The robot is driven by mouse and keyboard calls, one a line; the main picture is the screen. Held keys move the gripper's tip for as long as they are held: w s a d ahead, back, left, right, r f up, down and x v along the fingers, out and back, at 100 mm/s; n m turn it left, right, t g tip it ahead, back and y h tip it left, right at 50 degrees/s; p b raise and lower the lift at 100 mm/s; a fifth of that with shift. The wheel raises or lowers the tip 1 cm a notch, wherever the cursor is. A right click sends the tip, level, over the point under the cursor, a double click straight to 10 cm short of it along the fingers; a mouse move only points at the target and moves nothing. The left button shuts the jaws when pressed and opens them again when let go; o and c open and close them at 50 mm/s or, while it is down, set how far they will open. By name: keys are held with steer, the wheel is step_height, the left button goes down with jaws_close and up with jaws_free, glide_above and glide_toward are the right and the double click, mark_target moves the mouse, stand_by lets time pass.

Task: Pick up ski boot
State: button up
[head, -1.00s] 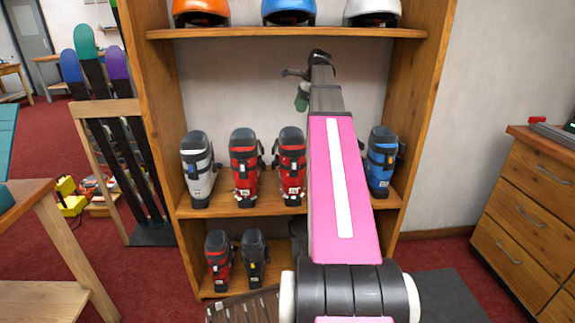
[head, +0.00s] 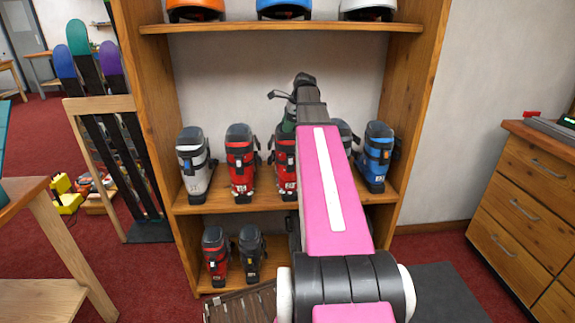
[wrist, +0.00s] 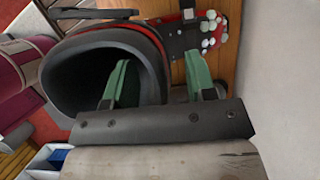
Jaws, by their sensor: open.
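Ski boots stand upright on the middle shelf in the head view: a white one (head: 194,168), a red one (head: 240,165), a second red one (head: 284,170) partly behind my arm, a grey one (head: 343,132) mostly hidden, and a blue one (head: 377,158). My gripper (head: 289,118) is above the second red boot, partly hidden. In the wrist view, the open cuff of a red and black boot (wrist: 75,72) is close ahead. My gripper (wrist: 158,60) is open with green fingers, one over the cuff opening and one past its rim. I cannot tell whether they touch it.
The upper shelf (head: 285,28) holds several helmets. The lower shelf holds a small red boot (head: 216,258) and a small black boot (head: 251,254). A drawer cabinet (head: 525,200) stands right, a ski rack (head: 105,105) left.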

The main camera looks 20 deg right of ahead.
jaws_close()
stand_by(1.4)
